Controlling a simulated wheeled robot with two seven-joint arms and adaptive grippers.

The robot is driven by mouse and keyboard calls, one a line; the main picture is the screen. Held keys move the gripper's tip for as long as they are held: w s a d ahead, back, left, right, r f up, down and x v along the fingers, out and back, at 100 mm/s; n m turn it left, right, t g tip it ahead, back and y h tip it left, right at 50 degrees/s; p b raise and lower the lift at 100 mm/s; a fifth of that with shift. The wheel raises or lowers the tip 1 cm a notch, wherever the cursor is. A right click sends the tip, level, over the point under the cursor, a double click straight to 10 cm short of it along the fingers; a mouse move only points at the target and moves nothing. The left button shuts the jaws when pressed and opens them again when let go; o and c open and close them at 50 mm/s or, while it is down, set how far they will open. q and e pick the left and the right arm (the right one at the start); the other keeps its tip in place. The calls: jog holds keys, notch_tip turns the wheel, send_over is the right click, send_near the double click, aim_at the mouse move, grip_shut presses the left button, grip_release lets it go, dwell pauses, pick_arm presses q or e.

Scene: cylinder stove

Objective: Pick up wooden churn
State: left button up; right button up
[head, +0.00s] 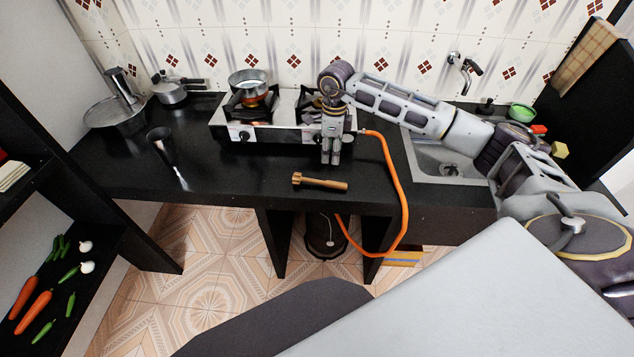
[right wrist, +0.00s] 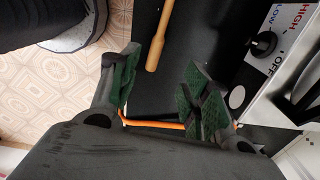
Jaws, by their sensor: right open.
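The wooden churn (head: 320,182) lies on its side on the black counter near its front edge, its notched head to the left and its handle to the right. My right gripper (head: 331,158) hangs above the counter just behind the churn, fingers pointing down, apart from it. In the right wrist view the churn's handle (right wrist: 161,45) shows at the top, beyond the open fingers (right wrist: 160,85); nothing is between them. The churn's head is outside that view. My left gripper is not in view.
A two-burner stove (head: 268,132) with a pot (head: 250,82) stands behind. An orange hose (head: 399,190) loops over the counter's front edge. A dark metal cup (head: 161,147) stands at the left, and a sink (head: 440,160) is at the right. The counter between cup and churn is clear.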

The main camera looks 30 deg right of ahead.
jog(key=shift+f, duration=0.1)
dwell(0.3)
send_over(333, 182)
jog(key=f, duration=0.5)
jog(key=w+f, duration=0.1)
jog(key=f, duration=0.2)
jog(key=shift+a+p, duration=0.2)
jog(key=shift+p, duration=0.2)
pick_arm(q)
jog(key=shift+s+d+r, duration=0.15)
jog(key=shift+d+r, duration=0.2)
pick_arm(e)
jog(key=shift+f, duration=0.2)
jog(key=shift+f, duration=0.1)
jog(key=shift+s+d+f, duration=0.15)
jog(key=shift+s+f, duration=0.1)
jog(key=shift+f, duration=0.3)
jog(key=f, duration=0.1)
jog(key=f+p, duration=0.1)
jog(key=shift+s+d+f, duration=0.1)
jog(key=shift+s+f, duration=0.2)
jog(key=shift+s, duration=0.05)
jog(key=shift+f, duration=0.65)
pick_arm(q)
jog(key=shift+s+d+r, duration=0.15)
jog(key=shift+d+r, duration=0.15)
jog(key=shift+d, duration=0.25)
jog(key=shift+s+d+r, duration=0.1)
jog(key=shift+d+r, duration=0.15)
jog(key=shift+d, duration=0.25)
